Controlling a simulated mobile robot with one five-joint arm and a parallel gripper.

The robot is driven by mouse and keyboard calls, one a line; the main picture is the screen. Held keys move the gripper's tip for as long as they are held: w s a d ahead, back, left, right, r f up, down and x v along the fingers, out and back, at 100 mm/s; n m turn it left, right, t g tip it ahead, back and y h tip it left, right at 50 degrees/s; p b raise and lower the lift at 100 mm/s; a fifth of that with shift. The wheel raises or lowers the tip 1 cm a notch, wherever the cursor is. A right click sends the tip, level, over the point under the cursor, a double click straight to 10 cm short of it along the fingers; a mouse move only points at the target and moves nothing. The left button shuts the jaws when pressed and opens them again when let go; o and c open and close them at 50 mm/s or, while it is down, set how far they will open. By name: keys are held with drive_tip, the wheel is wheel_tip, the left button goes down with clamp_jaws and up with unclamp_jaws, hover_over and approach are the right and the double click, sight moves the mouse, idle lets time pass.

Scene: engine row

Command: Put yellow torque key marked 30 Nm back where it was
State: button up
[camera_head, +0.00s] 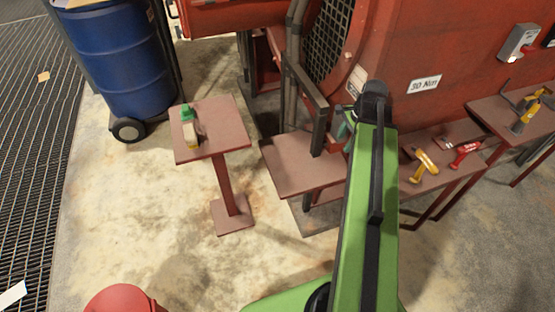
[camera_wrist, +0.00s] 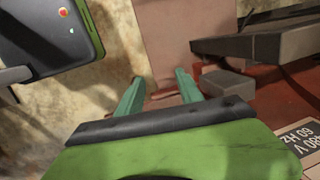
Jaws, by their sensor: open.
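A second yellow tool (camera_head: 524,118) is on the bench at the far right. I cannot read a marking on either, so I cannot tell which is the 30 Nm key. My gripper (camera_head: 345,129) is left of both, above the brown bench by the engine, partly hidden by my arm. In the wrist view its teal fingers (camera_wrist: 160,92) are apart with nothing between them. No yellow tool shows there.
A red tool (camera_head: 465,152) lies right of the nearer yellow one. A small brown stand (camera_head: 229,142) holds a green-topped item (camera_head: 190,128). A blue drum (camera_head: 118,60) stands at upper left. The red engine housing (camera_head: 430,50) is close behind the benches. Floor in front is clear.

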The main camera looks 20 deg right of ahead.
drive_tip(key=a+n+g+h, duration=0.1)
drive_tip(key=a+n, duration=1.7)
drive_tip(key=a, duration=1.2)
drive_tip(key=shift+w+a+f+g, duration=0.2)
drive_tip(key=shift+w+f+g, duration=0.1)
drive_tip(key=shift+g, duration=0.1)
